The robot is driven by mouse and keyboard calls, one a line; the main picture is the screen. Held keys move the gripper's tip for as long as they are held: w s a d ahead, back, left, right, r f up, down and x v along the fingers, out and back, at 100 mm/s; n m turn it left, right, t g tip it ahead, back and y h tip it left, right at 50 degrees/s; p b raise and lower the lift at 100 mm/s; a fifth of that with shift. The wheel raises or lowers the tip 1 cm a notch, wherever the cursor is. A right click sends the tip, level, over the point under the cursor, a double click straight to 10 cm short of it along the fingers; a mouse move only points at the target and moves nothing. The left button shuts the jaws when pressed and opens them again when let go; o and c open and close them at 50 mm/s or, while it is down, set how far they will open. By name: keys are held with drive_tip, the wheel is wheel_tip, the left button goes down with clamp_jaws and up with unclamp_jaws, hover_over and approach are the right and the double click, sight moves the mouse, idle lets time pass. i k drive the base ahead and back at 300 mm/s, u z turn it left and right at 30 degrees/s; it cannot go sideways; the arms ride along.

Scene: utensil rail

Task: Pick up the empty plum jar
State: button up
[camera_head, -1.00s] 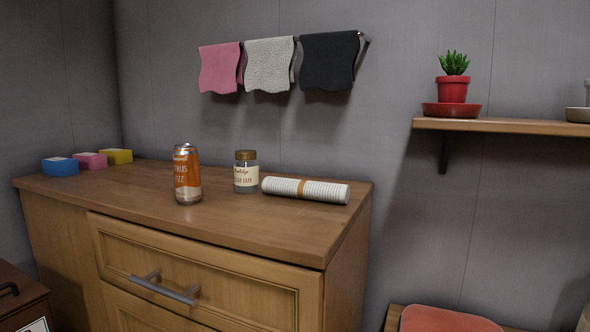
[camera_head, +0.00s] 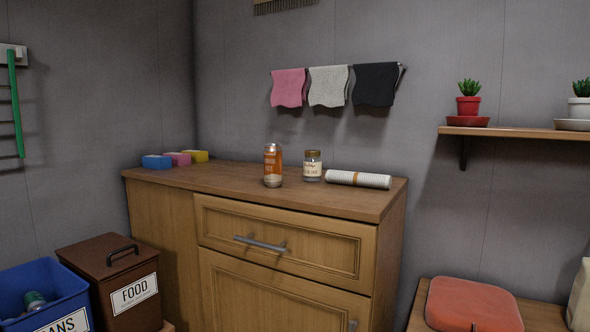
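A small clear glass jar (camera_head: 312,167) with a brown-gold lid and a cream label stands upright on the wooden cabinet top (camera_head: 230,182). It looks empty through the glass, and its label is too small to read surely. An orange and silver can (camera_head: 272,166) stands just left of the jar, apart from it. A rolled white striped cloth or paper (camera_head: 358,179) lies just right of the jar. My gripper is not in view.
Sponges (camera_head: 158,162) sit at the cabinet's left end. Cloths (camera_head: 328,87) hang on a rail behind. A brown FOOD bin (camera_head: 110,262) and a blue bin (camera_head: 40,285) stand lower left. A shelf (camera_head: 510,132) with potted plants and a red-topped object (camera_head: 470,303) are at right.

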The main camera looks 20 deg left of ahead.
sight(312, 164)
drive_tip(key=u, duration=0.9)
drive_tip(key=i, duration=0.3)
